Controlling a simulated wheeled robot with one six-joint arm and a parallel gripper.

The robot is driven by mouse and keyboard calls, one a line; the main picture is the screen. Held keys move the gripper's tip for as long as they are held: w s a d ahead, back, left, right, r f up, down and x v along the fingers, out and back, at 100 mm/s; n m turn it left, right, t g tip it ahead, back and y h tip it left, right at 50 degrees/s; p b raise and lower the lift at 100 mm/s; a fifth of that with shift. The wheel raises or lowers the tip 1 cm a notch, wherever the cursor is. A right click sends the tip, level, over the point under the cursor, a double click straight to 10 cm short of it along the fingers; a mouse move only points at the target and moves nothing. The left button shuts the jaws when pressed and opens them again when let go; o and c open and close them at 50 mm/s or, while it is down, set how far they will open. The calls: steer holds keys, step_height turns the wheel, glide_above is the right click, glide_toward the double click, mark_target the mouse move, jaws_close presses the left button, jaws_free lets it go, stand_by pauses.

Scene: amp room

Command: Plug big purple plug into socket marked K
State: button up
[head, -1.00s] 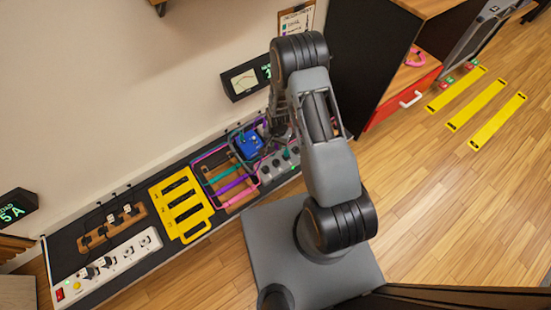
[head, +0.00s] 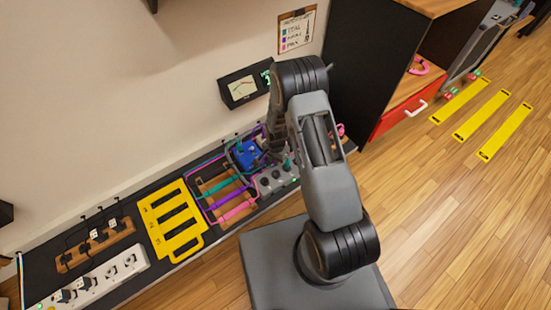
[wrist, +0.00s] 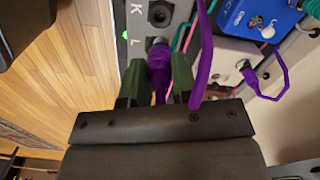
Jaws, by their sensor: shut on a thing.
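In the wrist view, my gripper (wrist: 157,72) has its two green-tipped fingers shut on the purple plug (wrist: 158,58). The plug points at the grey panel, just in front of the round opening beside the letter L. I cannot tell whether its tip touches or enters there. The socket marked K (wrist: 160,13) is a dark round hole farther up the picture and looks empty. A thick purple cable (wrist: 206,45) passes right of the fingers. In the head view, my gripper is mostly hidden behind my arm, above the grey socket box (head: 268,185); its letters cannot be read.
A blue box (wrist: 262,18) stands right of the sockets, with teal and pink cables near it. In the head view, a wooden rack (head: 207,186) holds coloured plugs, beside a yellow slotted plate (head: 160,234). A black meter (head: 242,88) stands behind. Wooden floor lies in front.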

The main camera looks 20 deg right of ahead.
steer(key=shift+f+b, duration=2.7)
steer(key=shift+f, duration=1.1)
steer(key=o, duration=1)
step_height(320, 180, up, 14)
steer(key=p, duration=0.6)
steer(key=shift+f, duration=0.1)
